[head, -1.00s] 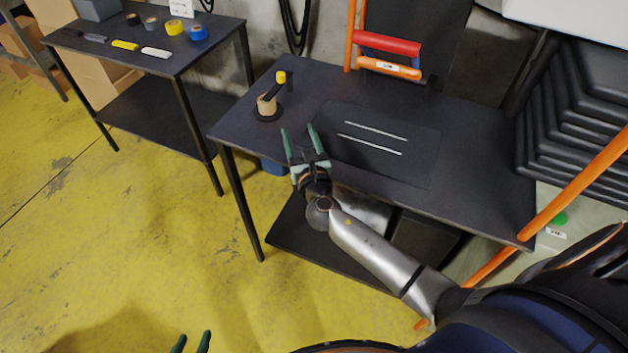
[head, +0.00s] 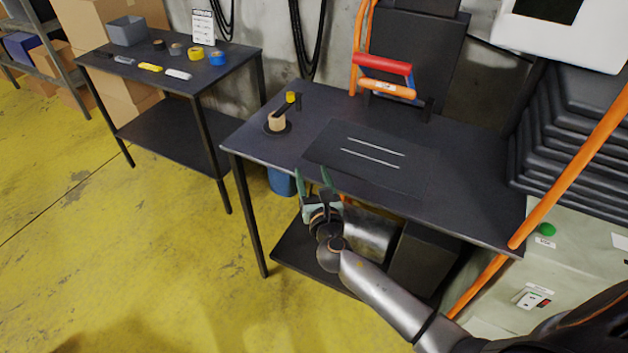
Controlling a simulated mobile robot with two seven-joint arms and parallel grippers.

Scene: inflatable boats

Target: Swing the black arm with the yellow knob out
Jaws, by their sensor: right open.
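The black arm (head: 284,109) lies above a tan roll (head: 276,122) on a round black base near the left end of the dark workbench (head: 460,200). It points to the back right, with its yellow knob (head: 291,96) at the far end, beside a short dark post (head: 298,104). My right gripper (head: 312,173) has its green fingers spread and empty. It appears at the bench's front edge, in front of and a little right of the roll, apart from the arm and knob. My left gripper is out of view.
A dark mat (head: 365,160) with two light strips lies mid-bench. A red-and-orange handled item (head: 386,77) stands at the back. An orange pole (head: 570,175) slants across the right. A side table (head: 215,72) with tape rolls stands left; yellow floor (head: 140,240) is open.

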